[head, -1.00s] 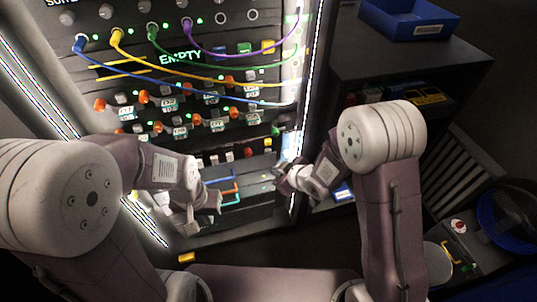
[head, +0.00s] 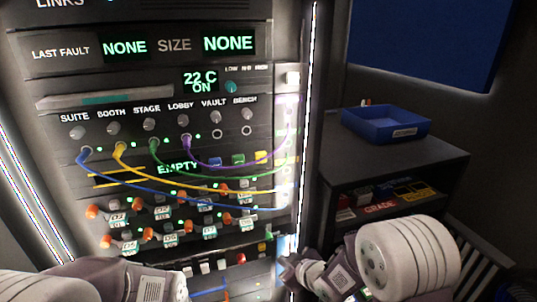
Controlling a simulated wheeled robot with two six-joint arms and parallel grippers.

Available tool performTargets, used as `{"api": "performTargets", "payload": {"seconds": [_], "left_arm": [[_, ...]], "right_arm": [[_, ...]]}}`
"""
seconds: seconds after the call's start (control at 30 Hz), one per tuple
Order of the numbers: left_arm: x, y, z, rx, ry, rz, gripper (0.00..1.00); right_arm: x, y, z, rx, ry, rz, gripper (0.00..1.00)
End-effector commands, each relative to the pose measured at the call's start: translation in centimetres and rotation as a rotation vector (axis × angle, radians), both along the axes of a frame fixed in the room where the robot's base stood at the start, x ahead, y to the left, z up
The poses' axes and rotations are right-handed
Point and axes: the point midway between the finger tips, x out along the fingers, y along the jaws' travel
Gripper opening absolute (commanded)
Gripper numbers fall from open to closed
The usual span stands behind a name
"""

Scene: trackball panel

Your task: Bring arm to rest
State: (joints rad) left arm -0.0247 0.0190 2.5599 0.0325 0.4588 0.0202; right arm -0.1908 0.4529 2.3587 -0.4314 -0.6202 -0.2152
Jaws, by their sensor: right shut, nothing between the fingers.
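My right arm comes in at the lower right in the head view. Its gripper (head: 286,269) is shut and empty, close in front of the lower right edge of the rack panel (head: 60,100). I cannot tell whether it touches the panel. My left arm shows only as links along the bottom left edge, and its gripper is below the picture.
Blue, yellow, green and purple cables run across the panel to its lit right edge. Orange knobs (head: 92,212) and small labels sit below. A blue tray (head: 388,132) stands on a dark cabinet (head: 440,158) at right. A shelf below holds several boxes.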

Motion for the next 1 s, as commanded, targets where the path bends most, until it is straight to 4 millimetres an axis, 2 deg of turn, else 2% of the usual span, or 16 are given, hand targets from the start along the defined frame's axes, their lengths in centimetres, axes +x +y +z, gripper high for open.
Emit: {"api": "performTargets", "payload": {"seconds": [0.03, 0.1, 0.17, 0.23, 0.33, 0.53, 0.6, 1.0], "left_arm": [[0.0, 0.0, 0.0, 0.000, 0.000, 0.000, 0.00], [0.0, 0.0, 0.0, 0.000, 0.000, 0.000, 0.00], [0.0, 0.0, 0.0, 0.000, 0.000, 0.000, 0.00], [0.0, 0.0, 0.0, 0.000, 0.000, 0.000, 0.00], [0.0, 0.0, 0.0, 0.000, 0.000, 0.000, 0.00], [0.0, 0.0, 0.0, 0.000, 0.000, 0.000, 0.00], [0.0, 0.0, 3.9, 0.000, 0.001, 0.000, 0.00], [0.0, 0.0, 17.6, 0.000, 0.000, 0.000, 0.00]], "right_arm": [[0.4, -2.6, 2.3, 0.000, -0.018, -0.081, 0.00], [-0.8, -6.9, 3.4, -0.011, 0.047, -0.234, 0.00], [-3.0, -9.9, 3.3, -0.009, 0.140, -0.363, 0.00], [-6.1, -12.3, 2.5, 0.001, 0.267, -0.493, 0.00], [-11.0, -13.8, 0.9, 0.021, 0.461, -0.640, 0.00], [-20.8, -13.4, -2.1, 0.016, 0.865, -0.823, 0.00], [-20.9, -13.5, 1.9, 0.017, 0.872, -0.832, 0.00], [-20.8, -13.5, 15.5, 0.013, 0.869, -0.828, 0.00]]}}
